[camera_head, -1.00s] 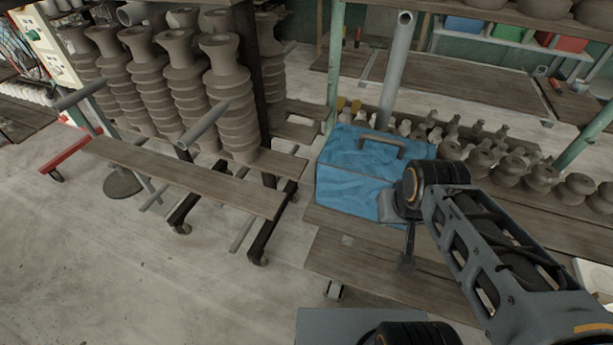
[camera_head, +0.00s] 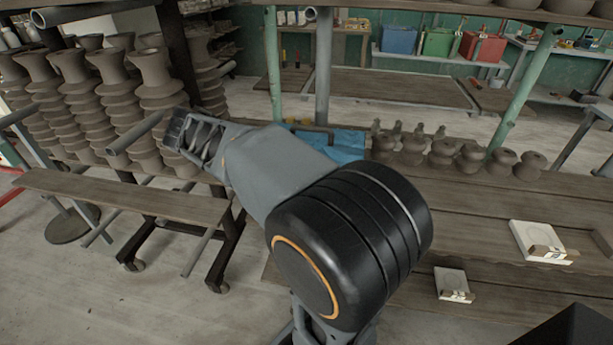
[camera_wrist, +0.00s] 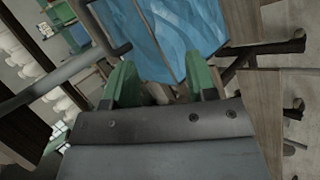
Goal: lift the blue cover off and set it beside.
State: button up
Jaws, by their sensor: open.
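The blue cover (camera_head: 342,147) is on the wooden bench in the head view, mostly hidden behind my arm. Its crinkled blue surface fills the upper middle of the wrist view (camera_wrist: 182,28), with its dark handle (camera_wrist: 108,38) at the left. My gripper (camera_wrist: 160,84) shows two green fingers, apart, with nothing between them. The fingers point toward the cover; the right finger overlaps its edge in the picture, but I cannot tell whether they touch. The gripper itself is not clearly seen in the head view. What is under the cover is hidden.
Clay pots (camera_head: 440,152) stand on the bench right of the cover. Stacked clay vessels (camera_head: 90,95) stand at the left behind a plank trolley (camera_head: 120,195). An upright post (camera_head: 323,70) rises behind the cover. Two white items (camera_head: 540,240) lie at the right; bare planks surround them.

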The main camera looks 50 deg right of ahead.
jog(key=w+d+r+m+g+h+b, duration=0.1)
jog(key=w+d+r+g+h+b, duration=0.1)
jog(key=w+d+h+b, duration=0.3)
jog(key=p, duration=0.3)
send_near(309, 129)
jog(key=x, duration=0.3)
jog(key=shift+d, duration=0.1)
jog(key=shift+x, duration=3.15)
jog(key=shift+c, duration=0.5)
jog(key=shift+f, duration=0.1)
grip_shut()
